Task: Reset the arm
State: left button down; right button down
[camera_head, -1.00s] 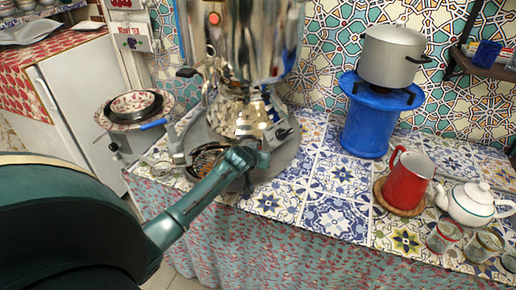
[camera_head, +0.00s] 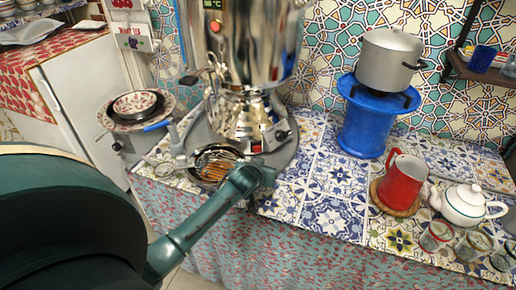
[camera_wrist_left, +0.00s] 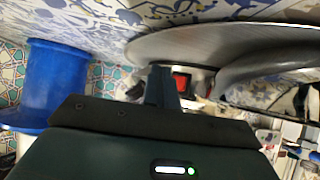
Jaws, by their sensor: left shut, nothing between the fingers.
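My left arm reaches in from the lower left in the head view, and its gripper (camera_head: 262,170) is over the front edge of the tiled counter (camera_head: 332,215), in front of the samovar (camera_head: 245,45). In the left wrist view the gripper's fingers (camera_wrist_left: 161,85) are together with nothing visible between them. Beside them there is a red switch (camera_wrist_left: 181,82) on the samovar's base. I cannot tell whether the fingers touch anything. My right gripper is not in view.
A round pan (camera_head: 213,163) sits left of my left gripper. A blue stand (camera_head: 366,125) bears a grey pot (camera_head: 388,58). A red mug (camera_head: 403,182), a white teapot (camera_head: 466,204) and several glasses (camera_head: 438,236) stand at the right. The counter's middle is clear.

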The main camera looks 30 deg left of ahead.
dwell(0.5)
